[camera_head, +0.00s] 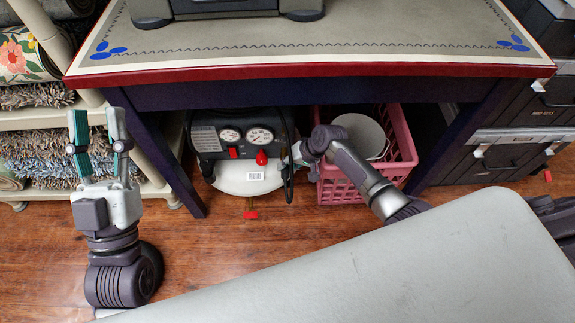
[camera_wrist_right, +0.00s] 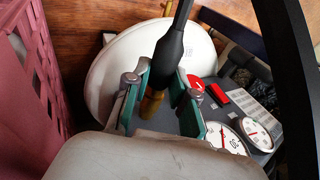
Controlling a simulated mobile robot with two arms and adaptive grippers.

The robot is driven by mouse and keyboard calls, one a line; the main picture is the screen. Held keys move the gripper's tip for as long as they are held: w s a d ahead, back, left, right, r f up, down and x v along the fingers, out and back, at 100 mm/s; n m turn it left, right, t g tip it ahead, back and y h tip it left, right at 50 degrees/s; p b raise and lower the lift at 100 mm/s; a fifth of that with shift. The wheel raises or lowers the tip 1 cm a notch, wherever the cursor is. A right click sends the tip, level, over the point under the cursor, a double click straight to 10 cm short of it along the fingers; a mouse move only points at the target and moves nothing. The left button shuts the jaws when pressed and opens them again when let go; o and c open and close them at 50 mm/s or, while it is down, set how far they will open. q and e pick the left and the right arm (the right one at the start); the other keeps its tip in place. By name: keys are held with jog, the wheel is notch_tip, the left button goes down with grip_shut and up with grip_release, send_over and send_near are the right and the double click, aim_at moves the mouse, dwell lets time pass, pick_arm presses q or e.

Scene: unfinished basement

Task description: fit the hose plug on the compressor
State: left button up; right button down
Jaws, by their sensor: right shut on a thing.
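The compressor (camera_head: 238,178) stands on the floor under the table, with a white tank, a dark panel, two gauges and a red knob. In the right wrist view its white tank (camera_wrist_right: 108,72) and gauges show close by. My right gripper (camera_wrist_right: 163,78) is shut on the hose plug (camera_wrist_right: 169,52), a black body with a brass end (camera_wrist_right: 152,103) toward the panel. Whether the brass end touches a port is hidden. In the head view my right gripper (camera_head: 294,156) is at the compressor's right side. My left gripper (camera_head: 97,120) is open and empty, fingers up, left of the table leg.
The table (camera_head: 310,70) overhangs the compressor, with a dark leg (camera_head: 165,165) on the left. A pink crate (camera_head: 400,150) holding a white round thing (camera_head: 362,135) stands right of the compressor. Shelves with rugs (camera_head: 45,150) are at left, dark drawers (camera_head: 500,160) at right.

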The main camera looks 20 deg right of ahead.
jog(key=shift+w+d+r, duration=0.2)
jog(key=shift+w+r, duration=0.15)
jog(key=shift+w, duration=0.1)
jog(key=c, duration=1.3)
grip_release()
jog(key=o, duration=0.4)
jog(key=shift+s+f, duration=0.1)
jog(key=shift+f, duration=0.05)
jog(key=shift+s+a, duration=0.1)
jog(key=shift+f, duration=0.1)
